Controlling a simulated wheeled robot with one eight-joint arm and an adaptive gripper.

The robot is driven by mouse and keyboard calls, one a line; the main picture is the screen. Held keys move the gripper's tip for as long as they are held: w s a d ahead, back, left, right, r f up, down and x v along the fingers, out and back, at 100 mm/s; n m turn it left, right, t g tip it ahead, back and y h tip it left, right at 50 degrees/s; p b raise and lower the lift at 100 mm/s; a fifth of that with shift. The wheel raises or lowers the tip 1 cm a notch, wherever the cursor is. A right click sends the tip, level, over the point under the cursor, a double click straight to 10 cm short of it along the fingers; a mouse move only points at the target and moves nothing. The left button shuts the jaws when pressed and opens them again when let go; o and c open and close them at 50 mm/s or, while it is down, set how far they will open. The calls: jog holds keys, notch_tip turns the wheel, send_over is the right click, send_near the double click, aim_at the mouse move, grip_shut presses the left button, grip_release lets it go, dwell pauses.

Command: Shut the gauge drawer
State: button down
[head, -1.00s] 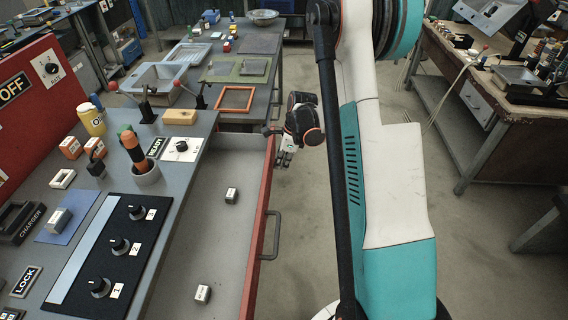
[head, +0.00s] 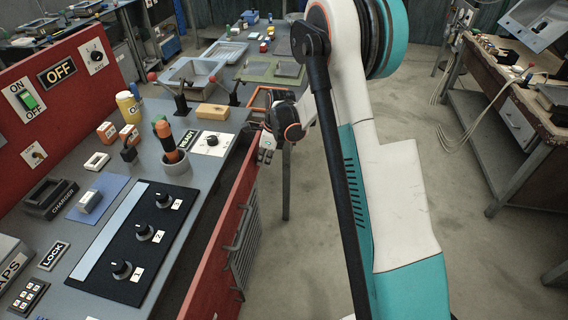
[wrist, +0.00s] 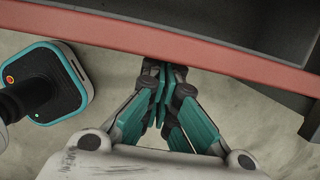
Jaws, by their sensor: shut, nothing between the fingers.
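The gauge drawer has a red front (head: 218,250) with a grey bar handle (head: 240,235), in the head view. The front stands a little out from the bench edge, with a narrow dark gap between them. The drawer's inside and contents are hidden. My gripper (head: 266,152) is at the far end of the front, on its outer side. In the wrist view my gripper (wrist: 163,72) is shut and empty, its fingertips at the red front edge (wrist: 200,53). Whether they touch it I cannot tell.
The grey bench top (head: 75,225) holds a black knob panel (head: 140,235), an orange-handled tool in a cup (head: 175,165), a yellow bottle (head: 128,108) and red-knobbed levers. A wooden workbench (head: 510,110) stands at the right. The floor (head: 450,235) between is clear.

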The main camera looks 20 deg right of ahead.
jog(key=shift+w+a, duration=0.95)
jog(key=shift+a, duration=0.3)
jog(key=shift+w+a, duration=0.9)
jog(key=shift+a, duration=0.3)
